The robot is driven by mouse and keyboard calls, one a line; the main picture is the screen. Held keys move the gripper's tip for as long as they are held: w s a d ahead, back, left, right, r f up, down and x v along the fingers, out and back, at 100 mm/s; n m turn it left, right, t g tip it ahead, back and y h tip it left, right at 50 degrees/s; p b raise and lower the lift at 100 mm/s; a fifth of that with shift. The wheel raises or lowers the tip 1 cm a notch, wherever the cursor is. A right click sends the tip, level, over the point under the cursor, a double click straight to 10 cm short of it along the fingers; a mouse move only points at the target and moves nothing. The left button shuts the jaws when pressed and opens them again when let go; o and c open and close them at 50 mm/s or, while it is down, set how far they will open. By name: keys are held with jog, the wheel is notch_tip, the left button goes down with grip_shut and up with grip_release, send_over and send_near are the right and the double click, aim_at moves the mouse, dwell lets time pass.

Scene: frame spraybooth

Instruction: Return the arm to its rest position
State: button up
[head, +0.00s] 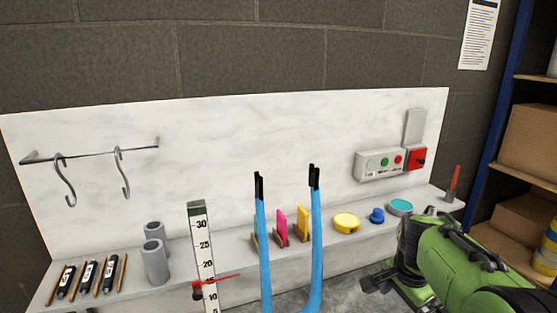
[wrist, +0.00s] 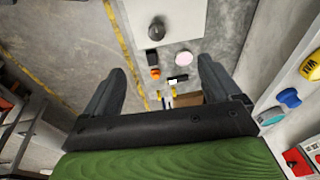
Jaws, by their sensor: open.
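My green arm (head: 465,265) reaches in from the lower right of the head view, in front of the shelf's right end. My gripper (wrist: 160,72) shows in the wrist view with its two dark fingers spread wide apart. Nothing is between the fingers at close range. Beyond them lie the floor and a grey surface with small items, seen from above. In the head view the dark gripper end (head: 374,283) points left, low down, and its fingers are hard to make out.
A pale shelf (head: 335,246) carries a yellow disc (head: 346,223), a blue knob (head: 377,216) and a teal disc (head: 400,207) near my arm. A blue rack (head: 498,110) stands right.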

jog(key=s+a+r+n+t+p, duration=0.1)
jog(key=s+a+r+n, duration=0.2)
jog(key=s, duration=0.4)
jog(key=s+a+r+n+t+y+p, duration=0.1)
jog(key=s+a+r+n+p, duration=0.1)
jog(key=s+n, duration=0.4)
jog(key=s+a+r+n+t+p, duration=0.1)
jog(key=s+a+r+n, duration=0.3)
jog(key=s+a, duration=0.2)
jog(key=shift+s+r+n+t, duration=0.3)
jog(key=shift+s+n, duration=0.1)
jog(key=shift+s, duration=0.45)
